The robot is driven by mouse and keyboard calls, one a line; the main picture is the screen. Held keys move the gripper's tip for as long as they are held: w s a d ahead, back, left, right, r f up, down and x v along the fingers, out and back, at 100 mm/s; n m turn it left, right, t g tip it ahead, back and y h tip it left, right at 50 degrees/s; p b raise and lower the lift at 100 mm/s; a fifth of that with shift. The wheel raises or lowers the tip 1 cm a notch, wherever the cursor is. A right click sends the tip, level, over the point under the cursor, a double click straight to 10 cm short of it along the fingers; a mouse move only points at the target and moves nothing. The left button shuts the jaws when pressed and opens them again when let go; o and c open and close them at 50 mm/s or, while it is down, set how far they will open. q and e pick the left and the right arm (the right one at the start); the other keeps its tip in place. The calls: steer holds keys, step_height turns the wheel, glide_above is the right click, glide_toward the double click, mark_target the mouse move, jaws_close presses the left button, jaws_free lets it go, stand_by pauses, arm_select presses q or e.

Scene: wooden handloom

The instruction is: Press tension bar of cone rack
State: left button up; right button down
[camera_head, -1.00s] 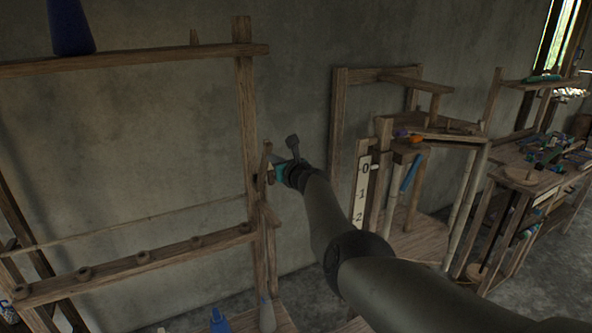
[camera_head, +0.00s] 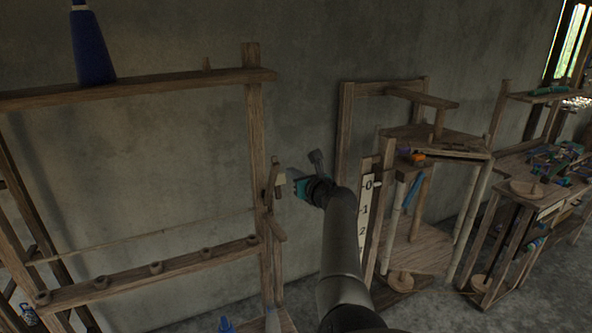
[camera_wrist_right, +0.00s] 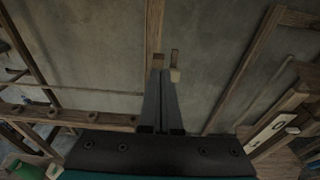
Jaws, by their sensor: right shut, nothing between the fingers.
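The cone rack (camera_head: 255,130) is a wooden frame on the left in the head view, with a blue cone (camera_head: 92,50) on its top beam. A short wooden lever (camera_head: 271,183) with a pale block stands on its right post, and also shows in the right wrist view (camera_wrist_right: 175,62). I cannot tell for certain whether it is the tension bar. My right gripper (camera_head: 296,178) is just right of this lever. In the wrist view the right gripper (camera_wrist_right: 163,75) is shut and empty, its tips close below the lever's pale end. Contact is unclear. My left gripper is out of view.
The rack's lower beam (camera_head: 188,260) carries several round pegs, with a thin line above it. A numbered board (camera_head: 365,215) and a wooden stand (camera_head: 420,245) are to the right of my arm. A cluttered table (camera_head: 540,165) stands farther right. Grey wall (camera_head: 170,150) lies behind.

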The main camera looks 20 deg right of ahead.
steer(key=shift+s+r, duration=0.6)
steer(key=shift+r, duration=0.05)
steer(key=s+a+f+n+g+b, duration=0.2)
steer(key=s+f+n+b, duration=0.15)
steer(key=f, duration=0.95)
steer(key=s+a+f+n+g+b, duration=0.25)
steer(key=f+n, duration=0.25)
steer(key=f, duration=0.9)
steer(key=s+a+f+n+g+b, duration=0.2)
steer(key=s+f+n+b, duration=0.35)
steer(key=f, duration=0.85)
steer(key=s+a+f+n+g+b, duration=0.15)
steer(key=s+f+n, duration=0.45)
steer(key=s+f, duration=0.6)
steer(key=s+a+f+n+g+b, duration=0.1)
steer(key=s+f+n+g+b, duration=0.45)
steer(key=s+f, duration=1.25)
steer(key=s+f+n+b, duration=0.1)
steer(key=s+f+n, duration=0.2)
steer(key=s, duration=0.4)
steer(key=s+f+n+g+b, duration=0.1)
steer(key=s+f+n+b, duration=0.1)
steer(key=s+n, duration=0.3)
steer(key=s+a+f+n+g+b, duration=0.1)
steer(key=s+f+n, duration=0.3)
steer(key=s, duration=0.6)
steer(key=shift+s+f+n+h+b, duration=0.3)
steer(key=shift+s+n+b, duration=0.05)
steer(key=shift+b, duration=0.1)
